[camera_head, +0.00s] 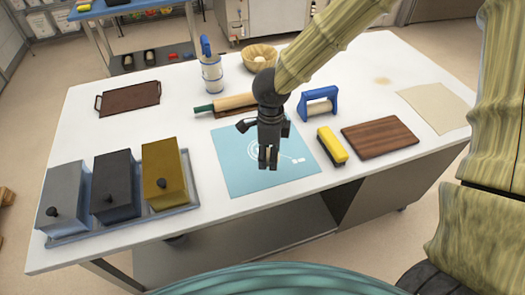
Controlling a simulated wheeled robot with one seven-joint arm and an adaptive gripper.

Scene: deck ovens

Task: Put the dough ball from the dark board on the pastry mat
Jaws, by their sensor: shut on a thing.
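My gripper (268,163) points down over the teal pastry mat (235,175), near its middle. It is shut on the dough ball (268,153), of which only a small pale bit shows between the dark fingers. I cannot tell whether the ball touches the mat or hangs just above it. The dark board (380,137), brown wood, lies bare at the right of the table. The mat carries white printed circles and lines, partly hidden by my gripper.
A yellow brush (332,145) lies between mat and board. Lidded bins (165,173) fill the left front. A brown tray (130,98) lies back left.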

